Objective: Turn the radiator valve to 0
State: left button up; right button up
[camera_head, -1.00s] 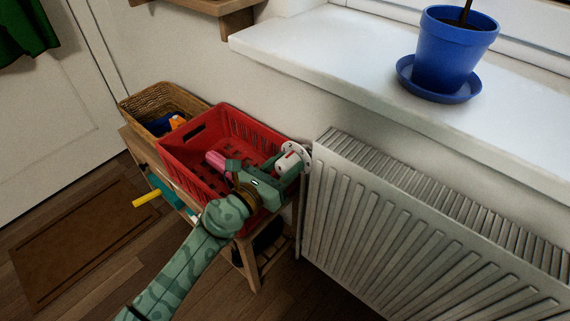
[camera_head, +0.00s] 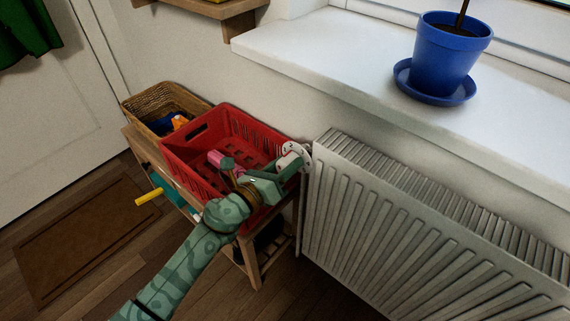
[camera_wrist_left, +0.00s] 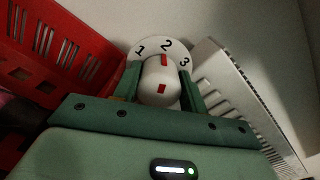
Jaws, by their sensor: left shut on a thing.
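The radiator valve is a white round knob (camera_wrist_left: 160,82) with red marks, in front of a white dial plate with black numbers 1, 2 and 3. In the left wrist view its red mark points at the 2. The valve (camera_head: 294,152) sits at the radiator's upper left corner in the head view. My green left gripper (camera_wrist_left: 160,92) is shut on the knob, one finger on each side. In the head view my left gripper (camera_head: 289,164) partly covers the knob. The 0 on the dial is not visible. My right gripper is not in view.
A white radiator (camera_head: 400,215) stands right of the valve, under a window sill (camera_head: 330,55) with a blue pot (camera_head: 445,58). A red crate (camera_head: 187,160) on a wooden bench lies close beside and behind my left gripper. A wicker basket (camera_head: 150,105) stands farther left.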

aim_at(281, 169)
pick_arm(q)
jog(key=o, duration=1)
jog(key=shift+s+a, duration=0.25)
jog(key=p+v, duration=0.1)
jog(key=v, duration=0.4)
jog(key=shift+s+a, duration=0.1)
jog(key=shift+s, duration=0.15)
jog(key=v, duration=1)
jog(key=shift+a+p, duration=0.1)
jog(key=shift+p, duration=0.3)
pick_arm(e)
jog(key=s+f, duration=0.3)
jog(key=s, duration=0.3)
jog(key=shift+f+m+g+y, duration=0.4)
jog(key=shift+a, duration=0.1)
